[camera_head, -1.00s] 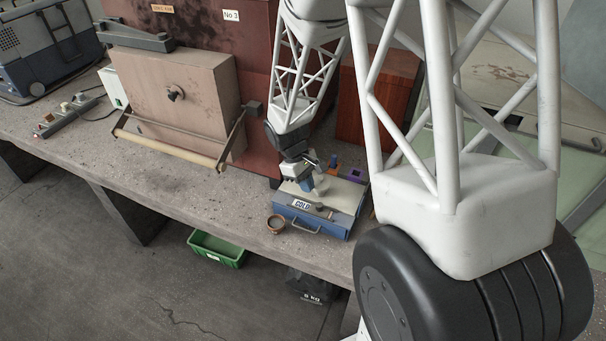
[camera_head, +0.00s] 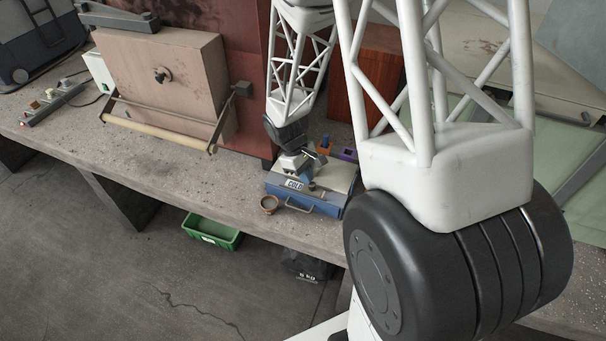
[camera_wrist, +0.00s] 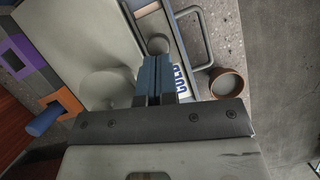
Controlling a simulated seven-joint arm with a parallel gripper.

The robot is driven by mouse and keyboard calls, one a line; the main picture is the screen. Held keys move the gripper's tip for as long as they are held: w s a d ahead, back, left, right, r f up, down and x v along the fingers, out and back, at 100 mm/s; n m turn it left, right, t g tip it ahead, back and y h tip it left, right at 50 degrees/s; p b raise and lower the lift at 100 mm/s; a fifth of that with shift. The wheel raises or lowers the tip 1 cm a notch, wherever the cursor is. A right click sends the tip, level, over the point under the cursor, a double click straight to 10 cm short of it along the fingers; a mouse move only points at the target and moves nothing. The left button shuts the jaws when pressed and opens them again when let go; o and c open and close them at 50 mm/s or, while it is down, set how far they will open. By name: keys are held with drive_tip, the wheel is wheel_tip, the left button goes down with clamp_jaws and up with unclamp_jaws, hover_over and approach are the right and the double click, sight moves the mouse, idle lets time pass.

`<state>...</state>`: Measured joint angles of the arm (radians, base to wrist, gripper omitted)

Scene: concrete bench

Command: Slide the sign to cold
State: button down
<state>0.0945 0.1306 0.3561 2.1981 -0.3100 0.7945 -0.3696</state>
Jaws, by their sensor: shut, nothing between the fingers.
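The sign reading COLD (camera_head: 295,184) sits at the front left of the top of a blue case (camera_head: 326,206) with a pale lid. The letters also show in the wrist view (camera_wrist: 184,78), just right of the fingers. My gripper (camera_head: 309,186) points down over the front of the case. In the wrist view its blue fingers (camera_wrist: 155,67) are together with nothing between them, beside the sign. I cannot tell whether they touch it. The fingers hide part of the sign strip.
A small terracotta pot (camera_head: 269,204) stands left of the case, whose front has a handle (camera_head: 300,208). Behind are an orange block (camera_head: 324,147) with a blue peg (camera_wrist: 44,121) and a purple block (camera_head: 348,154). A green crate (camera_head: 211,231) is on the floor below.

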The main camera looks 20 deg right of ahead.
drive_tip(key=shift+s+d, duration=0.4)
drive_tip(key=shift+s, duration=0.2)
drive_tip(key=v, duration=1)
drive_tip(key=shift+r, duration=0.1)
idle(0.5)
